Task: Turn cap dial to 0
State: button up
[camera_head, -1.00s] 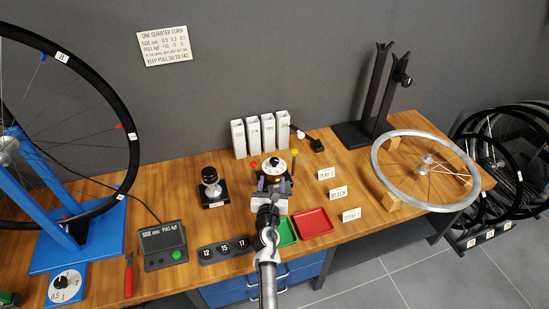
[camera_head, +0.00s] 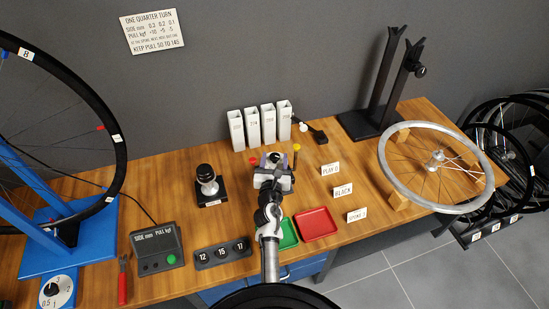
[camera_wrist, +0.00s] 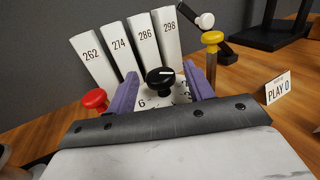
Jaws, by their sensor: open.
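The cap dial (camera_wrist: 149,101) is a white face with dark numbers and a black knob (camera_wrist: 160,80) with a white mark on top. A "6" shows on the face at lower left; most other numbers are hidden. My gripper (camera_wrist: 162,88) is open, its two purple fingers on either side of the knob with a visible gap to it. I cannot tell whether the fingertips are level with the knob. In the head view my gripper (camera_head: 273,172) covers most of the dial.
A red knob (camera_wrist: 95,99) stands left of the dial, a yellow-topped post (camera_wrist: 212,40) right. Several white numbered bins (camera_wrist: 169,38) stand behind. A "PLAY 0" card (camera_wrist: 279,87) is at right. Green (camera_head: 288,235) and red (camera_head: 316,224) trays lie in front.

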jog(key=c, duration=0.9)
jog(key=shift+r+p, duration=0.1)
jog(key=shift+p, duration=0.25)
jog(key=shift+r+p, duration=0.15)
jog(key=shift+p, duration=0.25)
jog(key=shift+w+d+n+y+p, duration=0.1)
jog(key=shift+n+y+p, duration=0.2)
jog(key=shift+y+p, duration=0.15)
